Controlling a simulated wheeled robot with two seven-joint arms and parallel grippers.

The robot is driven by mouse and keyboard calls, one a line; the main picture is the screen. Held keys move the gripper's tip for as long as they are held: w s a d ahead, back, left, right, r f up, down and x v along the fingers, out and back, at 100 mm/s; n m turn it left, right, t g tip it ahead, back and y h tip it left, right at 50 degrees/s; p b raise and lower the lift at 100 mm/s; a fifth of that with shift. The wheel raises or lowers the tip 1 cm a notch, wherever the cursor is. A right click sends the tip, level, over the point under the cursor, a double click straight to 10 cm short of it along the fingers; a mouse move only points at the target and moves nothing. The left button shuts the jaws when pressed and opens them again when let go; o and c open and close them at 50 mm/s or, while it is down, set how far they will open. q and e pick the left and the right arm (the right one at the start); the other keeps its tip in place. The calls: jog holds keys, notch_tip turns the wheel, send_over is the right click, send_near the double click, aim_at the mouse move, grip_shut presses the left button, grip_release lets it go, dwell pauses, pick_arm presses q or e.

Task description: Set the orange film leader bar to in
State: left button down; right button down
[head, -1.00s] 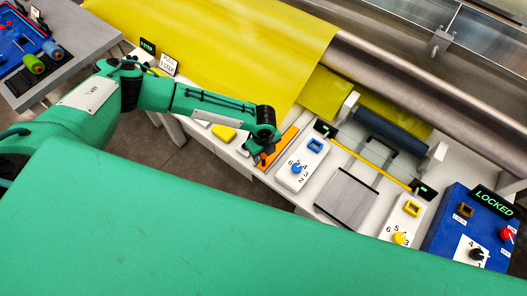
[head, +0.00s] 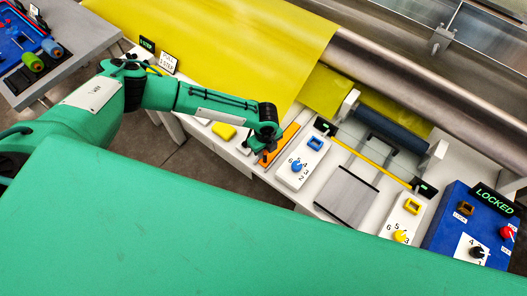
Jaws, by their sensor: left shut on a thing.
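The orange film leader bar (head: 286,139) lies at a slant on the white machine bench, just left of the white panel with the blue knob. My left gripper (head: 266,157) is at the bar's near end, pointing down, and is shut on it. The wrist hides part of the bar and the fingertips show only small and dark. My right gripper is out of view.
The white panel (head: 303,163) with a blue knob stands close right of the bar. A grey plate (head: 346,195), a yellow-knob panel (head: 402,222) and a blue box (head: 455,232) reading LOCKED are farther right. Yellow film (head: 230,45) hangs behind.

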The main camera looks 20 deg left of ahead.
pick_arm(q)
jog(key=w+d+b, duration=0.2)
jog(key=w+b, duration=0.2)
jog(key=w, duration=0.1)
jog(key=w+d+b, duration=0.2)
jog(key=w+b, duration=0.2)
jog(key=w, duration=0.2)
jog(key=w+d+b, duration=0.2)
jog(key=w+b, duration=0.2)
jog(key=w, duration=0.2)
jog(key=shift+w+d+f, duration=0.1)
jog(key=shift+f, duration=0.05)
jog(key=shift+w+d+b, duration=0.15)
jog(key=shift+w+b, duration=0.3)
jog(key=shift+w+r, duration=0.1)
jog(key=shift+r, duration=0.2)
jog(key=c, duration=1.4)
grip_release()
jog(key=shift+w, duration=0.1)
jog(key=o, duration=0.3)
jog(key=shift+d+f, duration=0.1)
